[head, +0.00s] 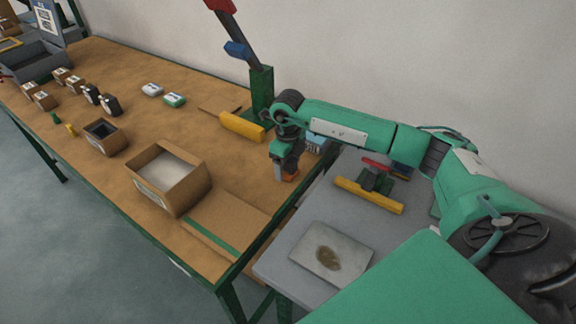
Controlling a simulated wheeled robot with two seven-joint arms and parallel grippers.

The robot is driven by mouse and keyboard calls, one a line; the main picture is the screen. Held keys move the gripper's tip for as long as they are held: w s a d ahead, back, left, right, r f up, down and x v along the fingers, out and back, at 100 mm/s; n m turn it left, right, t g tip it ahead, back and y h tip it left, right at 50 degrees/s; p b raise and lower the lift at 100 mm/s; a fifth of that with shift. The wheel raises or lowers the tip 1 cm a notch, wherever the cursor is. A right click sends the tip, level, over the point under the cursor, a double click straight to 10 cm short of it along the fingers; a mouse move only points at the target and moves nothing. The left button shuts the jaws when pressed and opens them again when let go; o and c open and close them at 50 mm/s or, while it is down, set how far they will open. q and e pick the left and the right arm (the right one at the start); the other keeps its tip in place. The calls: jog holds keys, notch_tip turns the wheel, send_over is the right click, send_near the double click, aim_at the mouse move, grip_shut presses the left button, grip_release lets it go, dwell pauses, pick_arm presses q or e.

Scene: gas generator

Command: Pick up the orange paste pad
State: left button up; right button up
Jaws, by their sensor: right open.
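My right gripper (284,170) reaches in from the right and points down at the right edge of the brown table, with its jaws open. A small orange item (291,177), which looks like the orange paste pad, shows right at its fingertips. The gripper covers part of it, and I cannot tell whether they touch. My left gripper is not in view.
A yellow bar (242,127) and a green post (262,92) stand just behind the gripper. An open cardboard box (168,178) is to the left. The grey table (300,262) holds a plate (331,252) and a yellow-based fixture (369,195). Small boxes stand further left.

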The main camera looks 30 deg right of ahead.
jog(key=shift+f, duration=0.25)
jog(key=c, duration=1.1)
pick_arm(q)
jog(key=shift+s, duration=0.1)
pick_arm(e)
jog(key=shift+r, duration=0.1)
